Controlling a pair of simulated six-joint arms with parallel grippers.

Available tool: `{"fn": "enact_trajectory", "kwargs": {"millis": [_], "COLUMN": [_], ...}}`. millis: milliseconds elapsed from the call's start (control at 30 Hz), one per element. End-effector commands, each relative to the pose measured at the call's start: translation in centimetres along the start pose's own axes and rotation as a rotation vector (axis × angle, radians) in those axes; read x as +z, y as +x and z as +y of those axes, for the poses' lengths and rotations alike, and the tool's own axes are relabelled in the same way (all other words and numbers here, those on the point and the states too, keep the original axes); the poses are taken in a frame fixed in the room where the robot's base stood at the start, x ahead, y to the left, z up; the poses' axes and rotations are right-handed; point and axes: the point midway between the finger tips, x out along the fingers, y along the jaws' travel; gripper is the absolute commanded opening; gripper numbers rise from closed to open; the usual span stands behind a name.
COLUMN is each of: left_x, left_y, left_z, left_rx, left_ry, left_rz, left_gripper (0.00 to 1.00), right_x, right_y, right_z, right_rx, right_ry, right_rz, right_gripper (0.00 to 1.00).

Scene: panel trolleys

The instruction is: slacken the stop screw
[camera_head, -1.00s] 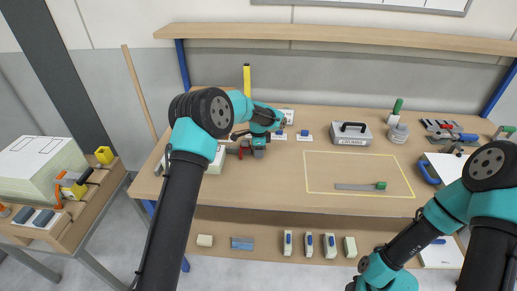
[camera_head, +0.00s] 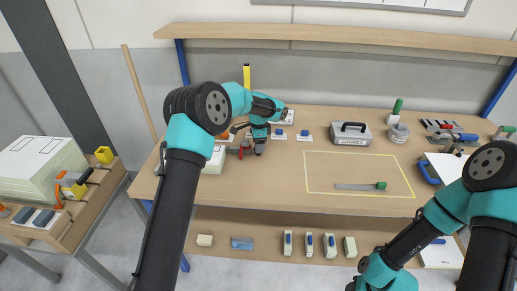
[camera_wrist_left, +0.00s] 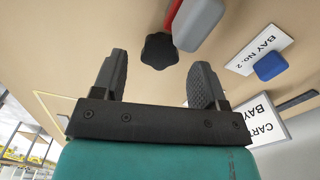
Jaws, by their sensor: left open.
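A black star-shaped knob (camera_wrist_left: 159,51), which looks like the stop screw, shows in the left wrist view. It sits just beyond my left fingertips, roughly centred between them. A red part (camera_wrist_left: 172,14) and a grey block (camera_wrist_left: 198,24) are right beside it. My left gripper (camera_wrist_left: 160,78) is open, with nothing between its fingers. In the head view my left gripper (camera_head: 260,146) is over the left part of the bench, near a small red piece (camera_head: 246,144). I cannot make out the knob there. My right arm comes in at lower right; its gripper is out of the frame.
A BAY No. 2 card (camera_wrist_left: 258,55) with a blue block (camera_wrist_left: 270,67) lies near the right finger. A grey case (camera_head: 351,134) stands mid-bench. A wooden shelf (camera_head: 340,39) runs above.

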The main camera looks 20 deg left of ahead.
Motion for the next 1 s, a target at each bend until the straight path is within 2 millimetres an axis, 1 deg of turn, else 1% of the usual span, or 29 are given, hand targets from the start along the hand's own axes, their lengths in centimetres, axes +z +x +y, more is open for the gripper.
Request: {"fn": "enact_trajectory", "kwargs": {"millis": [100, 200, 267, 767, 867, 967, 1000], "left_x": [0.0, -0.1, -0.1, -0.1, -0.7, -2.0, -2.7], "left_y": [-1.5, -2.6, -2.9, -3.0, -2.8, -2.3, -2.0], "left_z": [0.0, 0.0, 0.0, 0.1, 1.1, 3.4, 4.8], "left_rx": [-0.003, -0.003, -0.002, 0.001, 0.013, 0.040, 0.056], "left_ry": [0.001, 0.002, 0.002, 0.002, 0.004, 0.005, 0.007], "left_rz": [0.001, 0.001, 0.000, 0.001, 0.013, 0.037, 0.050], "left_gripper": [0.66, 0.66, 0.66, 0.66, 0.66, 0.66, 0.66], "right_x": [0.0, 0.0, 0.0, 0.0, 0.0, 0.0, 0.0], "right_y": [0.0, 0.0, 0.0, 0.0, 0.0, 0.0, 0.0], "right_z": [0.0, 0.0, 0.0, 0.0, 0.0, 0.0, 0.0], "right_rx": [0.000, 0.000, 0.000, 0.000, 0.000, 0.000, 0.000], "right_ry": [0.000, 0.000, 0.000, 0.000, 0.000, 0.000, 0.000], "right_rz": [0.000, 0.000, 0.000, 0.000, 0.000, 0.000, 0.000], "right_gripper": [0.43, 0.43, 0.43, 0.43, 0.43, 0.43, 0.43]}}
